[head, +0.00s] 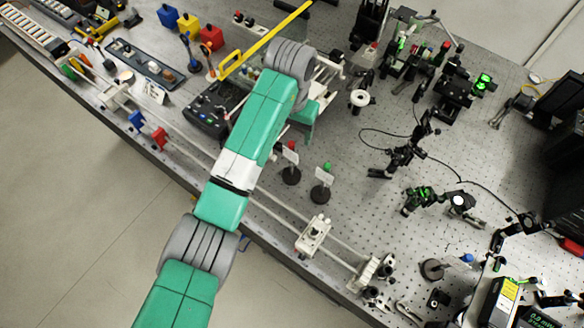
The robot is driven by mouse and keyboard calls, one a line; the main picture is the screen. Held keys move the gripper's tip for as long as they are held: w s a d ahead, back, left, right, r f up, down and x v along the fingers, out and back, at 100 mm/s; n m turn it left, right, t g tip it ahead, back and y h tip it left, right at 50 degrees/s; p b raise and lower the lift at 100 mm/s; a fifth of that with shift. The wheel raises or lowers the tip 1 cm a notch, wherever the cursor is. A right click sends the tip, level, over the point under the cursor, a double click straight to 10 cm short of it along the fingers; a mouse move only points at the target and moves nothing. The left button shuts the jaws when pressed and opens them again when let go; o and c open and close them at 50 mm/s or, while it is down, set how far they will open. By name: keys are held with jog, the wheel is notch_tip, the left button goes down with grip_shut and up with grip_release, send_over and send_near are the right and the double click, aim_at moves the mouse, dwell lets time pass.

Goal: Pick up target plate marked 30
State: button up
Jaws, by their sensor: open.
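Two small upright white plates stand on round black bases near the middle of the bench. One plate (290,156) has a red top and the other plate (323,177) has a green top. Their markings are too small to read, so I cannot tell which one is 30. My arm reaches up from the bottom left across the bench. My gripper (307,130) appears just above and beside the red-topped plate, partly hidden by my arm. Its jaws are open, and no plate is seen held. The jaw tips are not clear at this size.
A rail with carriages (313,235) runs along the bench's front edge. A black control box (208,115) sits left of my arm, near a yellow bar (265,42). Optics mounts (398,158) and cables crowd the right. Some bare perforated bench (345,140) lies right of the plates.

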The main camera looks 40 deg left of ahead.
aim_at(291, 143)
jog(key=f, duration=0.7)
jog(key=shift+s+d+f, duration=0.1)
jog(key=shift+s+d, duration=0.05)
jog(key=shift+s, duration=0.05)
grip_shut()
